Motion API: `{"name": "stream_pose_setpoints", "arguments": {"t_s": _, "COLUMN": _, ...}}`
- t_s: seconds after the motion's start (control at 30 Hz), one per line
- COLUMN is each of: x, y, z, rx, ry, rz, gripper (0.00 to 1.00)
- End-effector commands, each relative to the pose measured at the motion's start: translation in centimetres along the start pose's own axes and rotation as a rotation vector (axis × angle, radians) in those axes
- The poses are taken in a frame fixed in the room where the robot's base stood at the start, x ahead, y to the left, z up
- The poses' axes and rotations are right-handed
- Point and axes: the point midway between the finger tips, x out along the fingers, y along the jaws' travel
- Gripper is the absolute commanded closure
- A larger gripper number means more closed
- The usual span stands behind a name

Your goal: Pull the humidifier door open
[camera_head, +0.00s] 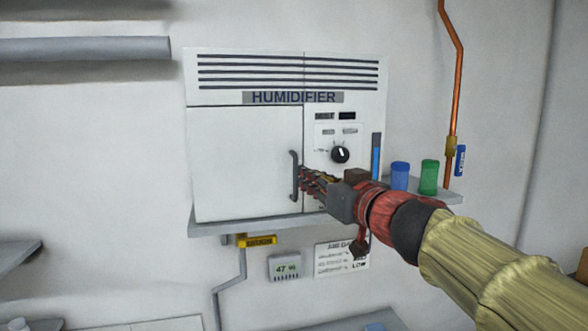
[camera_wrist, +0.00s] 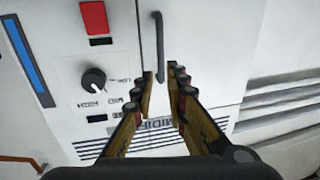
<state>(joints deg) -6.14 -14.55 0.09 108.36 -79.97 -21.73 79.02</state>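The white humidifier (camera_head: 345,80) is mounted on the wall with its label above the door. Its door (camera_head: 245,160) is the left front panel and looks flush with the body. The dark vertical door handle (camera_head: 294,165) is on the door's right edge; in the wrist view the handle (camera_wrist: 159,45) is upright at top centre. My gripper (camera_head: 308,181) is at the handle's lower part. In the wrist view my gripper (camera_wrist: 162,74) has its fingers apart, with one end of the handle appearing between the tips. I cannot tell whether they touch it.
A dark knob (camera_head: 340,154) and a small control panel are right of the door. A shelf (camera_head: 255,225) runs beneath the unit, with blue (camera_head: 399,176) and green (camera_head: 429,177) containers at its right end. A copper pipe (camera_head: 455,90) runs down the wall. Wall left of the door is clear.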

Motion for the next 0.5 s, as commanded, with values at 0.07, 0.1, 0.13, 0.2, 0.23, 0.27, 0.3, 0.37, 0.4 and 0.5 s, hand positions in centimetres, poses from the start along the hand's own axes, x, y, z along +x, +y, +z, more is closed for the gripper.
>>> {"name": "stream_pose_setpoints", "arguments": {"t_s": 0.07, "x": 0.7, "y": 0.0, "z": 0.2, "rx": 0.009, "ry": -0.002, "rz": 0.000, "gripper": 0.85}}
{"name": "stream_pose_setpoints", "arguments": {"t_s": 0.1, "x": 1.1, "y": 0.0, "z": 0.2, "rx": 0.009, "ry": -0.003, "rz": 0.001, "gripper": 0.85}}
{"name": "stream_pose_setpoints", "arguments": {"t_s": 0.13, "x": 1.5, "y": 0.1, "z": 0.2, "rx": 0.008, "ry": -0.003, "rz": 0.001, "gripper": 0.85}}
{"name": "stream_pose_setpoints", "arguments": {"t_s": 0.2, "x": 2.6, "y": 0.0, "z": 0.3, "rx": 0.007, "ry": -0.003, "rz": 0.000, "gripper": 0.85}}
{"name": "stream_pose_setpoints", "arguments": {"t_s": 0.23, "x": 3.1, "y": 0.0, "z": 0.3, "rx": 0.007, "ry": -0.003, "rz": 0.000, "gripper": 0.85}}
{"name": "stream_pose_setpoints", "arguments": {"t_s": 0.27, "x": 3.6, "y": 0.0, "z": 0.3, "rx": 0.007, "ry": -0.003, "rz": 0.000, "gripper": 0.85}}
{"name": "stream_pose_setpoints", "arguments": {"t_s": 0.3, "x": 4.2, "y": 0.0, "z": 0.3, "rx": 0.007, "ry": -0.003, "rz": 0.001, "gripper": 0.85}}
{"name": "stream_pose_setpoints", "arguments": {"t_s": 0.37, "x": 5.1, "y": 0.1, "z": 0.2, "rx": 0.007, "ry": -0.002, "rz": 0.002, "gripper": 0.85}}
{"name": "stream_pose_setpoints", "arguments": {"t_s": 0.4, "x": 5.6, "y": 0.1, "z": 0.2, "rx": 0.007, "ry": -0.002, "rz": 0.002, "gripper": 0.85}}
{"name": "stream_pose_setpoints", "arguments": {"t_s": 0.5, "x": 6.7, "y": 0.1, "z": 0.1, "rx": 0.007, "ry": -0.001, "rz": 0.002, "gripper": 0.85}}
